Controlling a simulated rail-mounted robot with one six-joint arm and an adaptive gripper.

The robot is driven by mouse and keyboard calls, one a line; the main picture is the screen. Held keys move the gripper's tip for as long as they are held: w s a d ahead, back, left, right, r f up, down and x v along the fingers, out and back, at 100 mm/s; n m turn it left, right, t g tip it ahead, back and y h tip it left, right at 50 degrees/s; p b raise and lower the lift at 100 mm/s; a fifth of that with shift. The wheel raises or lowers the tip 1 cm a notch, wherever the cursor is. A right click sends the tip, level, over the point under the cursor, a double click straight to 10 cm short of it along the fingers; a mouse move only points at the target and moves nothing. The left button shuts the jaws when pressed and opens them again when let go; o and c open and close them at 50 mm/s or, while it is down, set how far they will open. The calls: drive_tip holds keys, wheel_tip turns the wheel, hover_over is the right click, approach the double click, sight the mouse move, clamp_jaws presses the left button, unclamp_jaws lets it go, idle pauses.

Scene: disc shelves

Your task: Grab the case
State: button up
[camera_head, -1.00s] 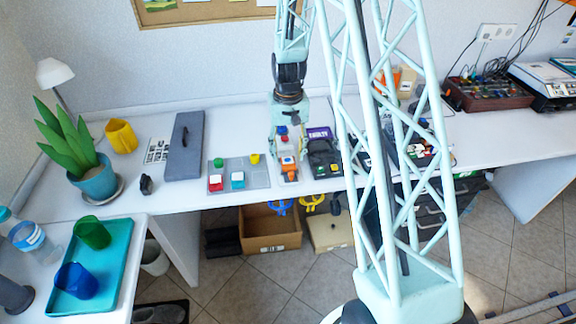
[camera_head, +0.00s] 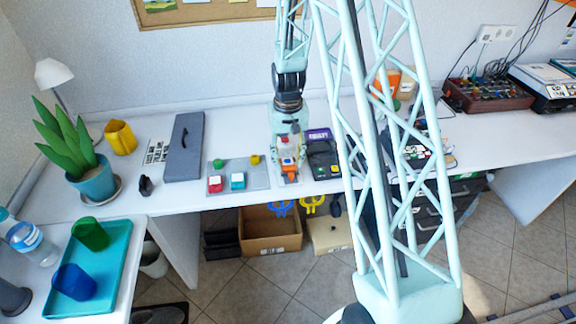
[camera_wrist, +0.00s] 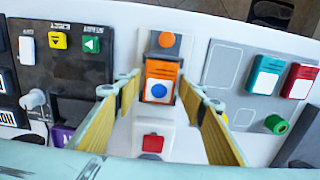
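A flat grey case (camera_head: 185,150) with a dark handle lies on the long white table, left of my arm. My gripper (camera_head: 287,140) is above the table, to the right of that case, over a narrow light panel. In the wrist view my gripper (camera_wrist: 163,92) has its two fingers spread wide. An orange block (camera_wrist: 160,84) with a white label and blue dot shows between and beyond the fingertips. It stands on the light panel and nothing is visibly held.
A grey board (camera_head: 240,177) with red, cyan, green and yellow pieces lies left of the panel. A dark device (camera_head: 323,158) stands close on its right. A potted plant (camera_head: 92,183) and yellow cup (camera_head: 120,138) stand left of the case.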

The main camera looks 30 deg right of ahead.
sight(288, 163)
drive_tip(key=c, duration=0.7)
drive_tip(key=shift+r, duration=0.1)
drive_tip(key=shift+r+p, duration=0.55)
drive_tip(key=shift+r, duration=1)
drive_tip(key=shift+s+r, duration=0.15)
drive_tip(key=shift+r, duration=0.05)
drive_tip(key=s+a, duration=0.2)
drive_tip(key=s, duration=0.2)
drive_tip(key=s+a+r+p, duration=0.1)
drive_tip(key=s+a, duration=0.1)
drive_tip(key=s, duration=0.3)
drive_tip(key=s+a, duration=0.3)
drive_tip(key=s, duration=0.2)
drive_tip(key=shift+s+r+p, duration=0.1)
drive_tip(key=shift+r+p, duration=0.05)
drive_tip(key=shift+p, duration=0.25)
